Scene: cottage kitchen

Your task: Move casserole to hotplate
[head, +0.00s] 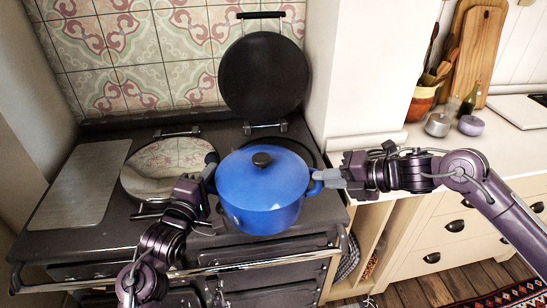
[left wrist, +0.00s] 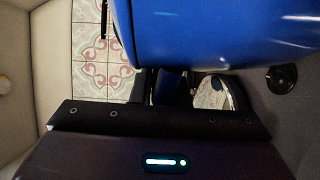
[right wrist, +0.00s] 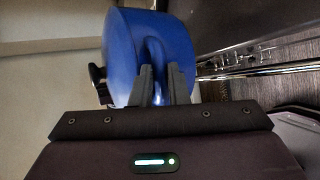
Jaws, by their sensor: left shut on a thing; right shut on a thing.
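The blue casserole (head: 262,195), with its lid and dark knob on, is level at the front right of the range top. It also shows in the left wrist view (left wrist: 225,30) and the right wrist view (right wrist: 130,50). My left gripper (head: 208,182) is shut at its left side; the grasp is mostly hidden. My right gripper (head: 326,178) is shut on its right handle, with both fingers (right wrist: 160,85) around the loop. The dark round hotplate (head: 300,148) lies behind and partly under the casserole's outline. I cannot tell the gap beneath the casserole.
The hotplate's round lid (head: 264,78) stands raised behind it. A shiny closed lid (head: 165,168) covers the left hotplate. A rail (head: 245,260) runs along the range front. A wall pillar (head: 358,70) and a counter (head: 500,150) with pots are to the right.

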